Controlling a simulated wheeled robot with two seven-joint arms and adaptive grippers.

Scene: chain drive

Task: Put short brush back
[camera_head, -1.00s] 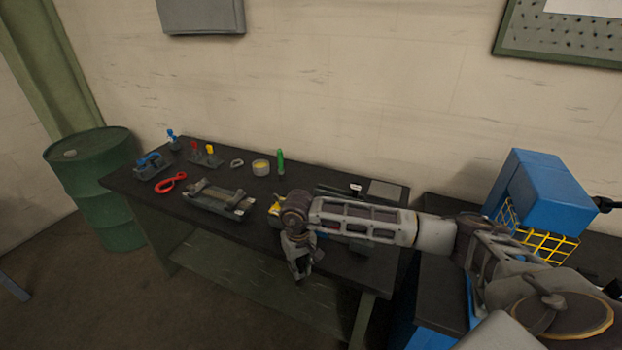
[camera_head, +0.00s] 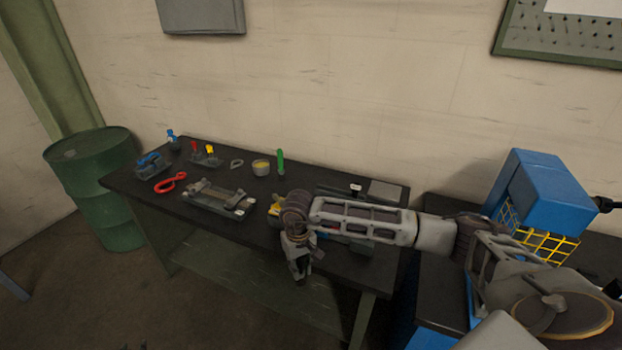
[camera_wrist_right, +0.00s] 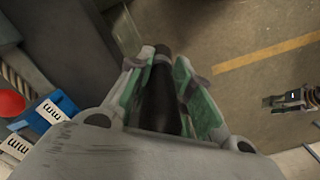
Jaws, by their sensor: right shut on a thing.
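My right gripper (camera_head: 298,274) hangs in front of the table's front edge, pointing down. In the right wrist view its green-padded fingers (camera_wrist_right: 160,65) are shut on a black, rod-like thing (camera_wrist_right: 160,98), which looks like the short brush's handle. Its far end is hidden by the view along it, so I cannot see bristles. In the head view the held thing is too small to make out. A small dark tip at the bottom edge of the head view may be my left gripper (camera_head: 138,347); its jaws cannot be made out.
The dark table (camera_head: 262,222) carries a grey chain fixture (camera_head: 219,199), red-handled tool (camera_head: 170,183), yellow-topped pot (camera_head: 261,168), green bottle (camera_head: 281,162) and grey pad (camera_head: 385,190). My forearm covers its right part. A green barrel (camera_head: 95,190) stands left; blue boxes (camera_head: 550,190) stand right.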

